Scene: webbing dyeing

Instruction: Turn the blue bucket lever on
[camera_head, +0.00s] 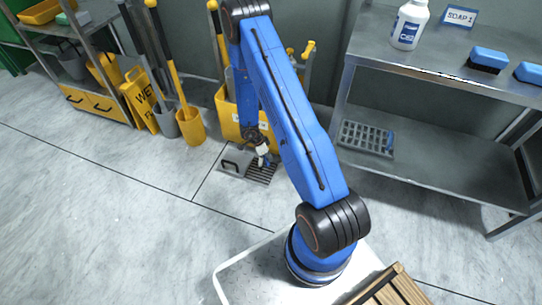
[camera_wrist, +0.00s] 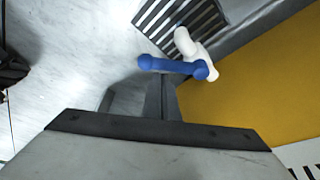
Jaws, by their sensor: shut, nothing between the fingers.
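The blue bucket lever (camera_wrist: 172,66) is a short blue bar with rounded ends. It lies crosswise in the wrist view, its right end at a white tap (camera_wrist: 188,44) beside the yellow bucket (camera_wrist: 255,85). My gripper (camera_wrist: 152,84) is shut with nothing in it. Its fingertips point at the lever from below in that view; I cannot tell whether they touch it. In the head view the yellow bucket (camera_head: 228,118) stands by the wall, partly behind my arm. The white tap (camera_head: 263,149) shows small there, low at the bucket's front.
A floor drain grate (camera_wrist: 172,22) lies under the tap. A steel shelf (camera_head: 440,165) stands to the right with a bottle (camera_head: 409,25) and brushes on top. Yellow and grey buckets and a wet-floor sign (camera_head: 140,98) stand left.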

